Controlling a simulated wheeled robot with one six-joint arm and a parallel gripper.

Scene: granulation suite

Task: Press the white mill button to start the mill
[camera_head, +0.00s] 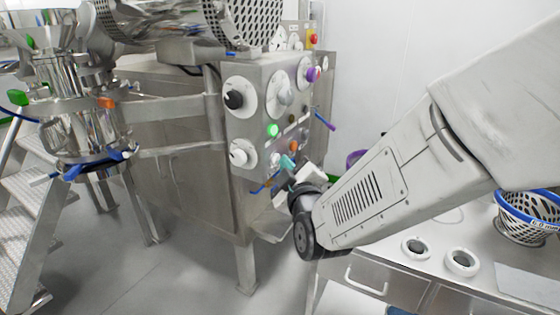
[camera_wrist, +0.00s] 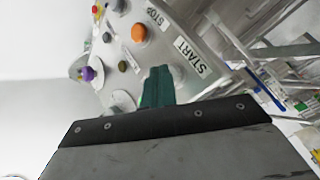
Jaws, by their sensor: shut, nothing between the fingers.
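A grey steel control panel (camera_head: 260,110) carries several knobs and buttons. My gripper (camera_head: 288,163) is shut, with its teal fingers at the lower right part of the panel face, just below an orange button (camera_head: 294,147). In the wrist view my gripper (camera_wrist: 158,72) points at the panel beside the START label (camera_wrist: 188,55). The orange button (camera_wrist: 139,33) sits beyond the fingertips, near the STOP label (camera_wrist: 154,16). I cannot clearly pick out the white mill button; the fingers cover part of the panel by START. Whether the fingertips touch the panel I cannot tell.
A purple knob (camera_head: 314,74) sits upper right. A bench with a blue-rimmed basket (camera_head: 528,206) stands at right. Steel steps (camera_head: 35,200) stand at left.

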